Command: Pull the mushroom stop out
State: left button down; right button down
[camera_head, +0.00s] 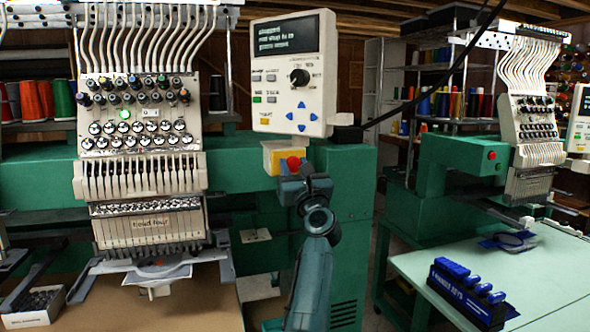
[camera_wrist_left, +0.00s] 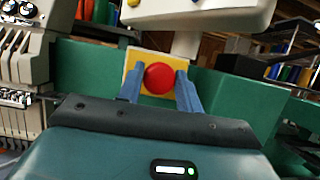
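The red mushroom stop (camera_head: 293,163) sits on a yellow-faced box (camera_head: 270,157) on the green machine body, below the control panel. In the left wrist view the round red mushroom stop (camera_wrist_left: 159,78) is near the middle, in front of its yellow plate (camera_wrist_left: 154,55). My left gripper (camera_head: 294,171) is right in front of it. In the wrist view the blue fingers of my left gripper (camera_wrist_left: 160,72) are apart, one on each side of the red head, very close to it. I cannot tell whether they touch it. My right gripper is out of view.
The control panel (camera_head: 293,75) hangs just above the stop. A multi-needle embroidery head (camera_head: 140,150) stands to the left. On the right are a second machine (camera_head: 465,155) and a pale table (camera_head: 545,270) with a blue rack (camera_head: 465,295).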

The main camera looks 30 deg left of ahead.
pick_arm(q)
jog(key=c, duration=1.3)
grip_release()
jog(key=shift+d+f, duration=0.1)
jog(key=shift+f, duration=0.05)
jog(key=shift+o, duration=0.8)
jog(key=shift+s, duration=0.1)
jog(key=shift+o, duration=0.9)
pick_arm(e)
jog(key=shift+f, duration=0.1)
pick_arm(q)
jog(key=shift+s+d, duration=0.15)
jog(key=shift+d, duration=0.05)
jog(key=b+v, duration=0.3)
jog(key=v, duration=0.9)
jog(key=shift+s+d, duration=0.2)
jog(key=shift+s, duration=0.05)
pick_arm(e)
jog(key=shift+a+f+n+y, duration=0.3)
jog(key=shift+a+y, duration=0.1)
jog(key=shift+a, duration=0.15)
pick_arm(q)
jog(key=shift+f, duration=0.15)
